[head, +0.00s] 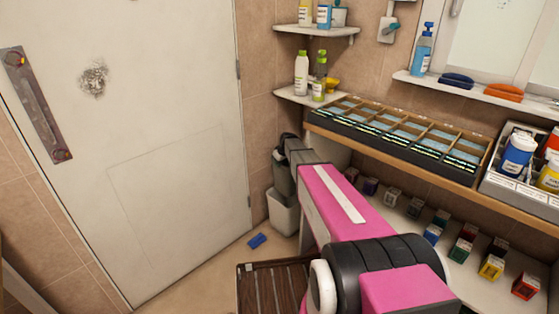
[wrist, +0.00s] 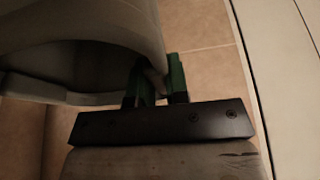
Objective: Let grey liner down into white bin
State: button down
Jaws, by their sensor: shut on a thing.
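The white bin (head: 283,215) stands on the floor in the corner beside the door, partly hidden by my arm. The grey liner (head: 282,180) is upright just over the bin, and its lower end meets the bin's opening in the picture. I cannot tell how far inside it is. My gripper (head: 287,143) is at the liner's top, mostly hidden by my arm in the head view. In the wrist view the green fingers (wrist: 157,82) are shut on the rim of the liner (wrist: 85,35), whose hollow inside is dark.
A blue item (head: 257,240) lies on the floor near the bin. A slatted wooden surface (head: 272,286) is in front. The white door (head: 150,130) is to the left. A shelf with a compartment tray (head: 395,138) and a lower shelf with small boxes (head: 435,228) are to the right.

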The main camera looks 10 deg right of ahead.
notch_tip(320, 180, down, 24)
jog(key=shift+r, duration=0.25)
dwell(1.7)
